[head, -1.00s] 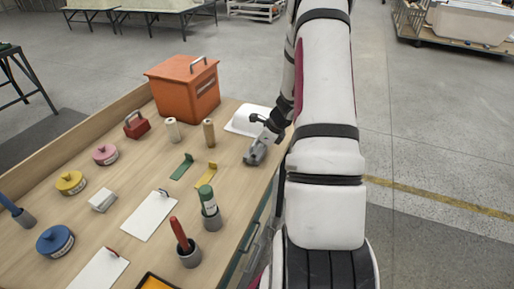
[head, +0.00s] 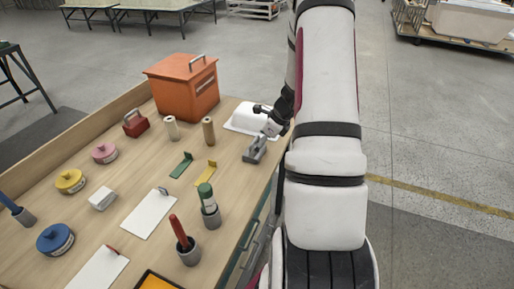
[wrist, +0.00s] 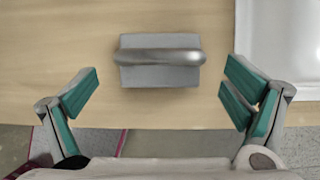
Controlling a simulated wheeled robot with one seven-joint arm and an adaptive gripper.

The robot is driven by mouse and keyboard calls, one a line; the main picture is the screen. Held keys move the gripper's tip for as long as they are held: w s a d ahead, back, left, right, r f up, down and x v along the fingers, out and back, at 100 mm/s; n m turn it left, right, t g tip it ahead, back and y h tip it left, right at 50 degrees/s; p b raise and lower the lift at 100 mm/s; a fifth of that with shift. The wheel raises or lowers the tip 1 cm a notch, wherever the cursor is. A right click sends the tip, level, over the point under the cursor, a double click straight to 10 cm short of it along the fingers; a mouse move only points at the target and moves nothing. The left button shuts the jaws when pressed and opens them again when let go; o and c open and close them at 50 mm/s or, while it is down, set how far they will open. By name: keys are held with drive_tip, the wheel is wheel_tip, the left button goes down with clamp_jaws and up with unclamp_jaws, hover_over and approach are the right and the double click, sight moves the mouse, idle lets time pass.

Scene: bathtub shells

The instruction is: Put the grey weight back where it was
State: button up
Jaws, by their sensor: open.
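The grey weight (head: 255,151), a block with a rounded bar handle on top, stands on the wooden table near its right edge. In the wrist view the grey weight (wrist: 160,75) lies ahead of my gripper (wrist: 162,88), its handle running left to right. The green-padded fingers are spread wide, one to each side and nearer the table edge, touching nothing. In the head view my gripper (head: 270,128) is just behind the weight, partly hidden by my arm.
A white tray-like thing (head: 238,124) lies close behind the weight. A wooden cylinder (head: 208,131), a yellow bracket (head: 205,174) and a green bracket (head: 182,165) stand to the left. An orange box (head: 183,90) stands at the back. Bare table surrounds the weight's left side.

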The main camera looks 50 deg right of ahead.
drive_tip(key=v, duration=0.8)
drive_tip(key=a+r+n+g, duration=0.1)
drive_tip(key=a+r+n, duration=0.65)
drive_tip(key=a, duration=0.35)
drive_tip(key=a+r+n, duration=0.7)
drive_tip(key=a+r, duration=0.2)
drive_tip(key=a, duration=0.2)
drive_tip(key=s+a+r+n+h, duration=0.1)
drive_tip(key=s+a+r+n, duration=0.2)
drive_tip(key=s+a+n, duration=0.3)
drive_tip(key=s+a+r+n+h, duration=0.1)
drive_tip(key=s+a+r+n, duration=0.2)
drive_tip(key=s+a+n, duration=0.3)
drive_tip(key=s+n, duration=0.4)
drive_tip(key=n, duration=0.1)
drive_tip(key=shift+a+n, duration=0.3)
drive_tip(key=shift+n, duration=0.05)
drive_tip(key=shift+r, duration=0.1)
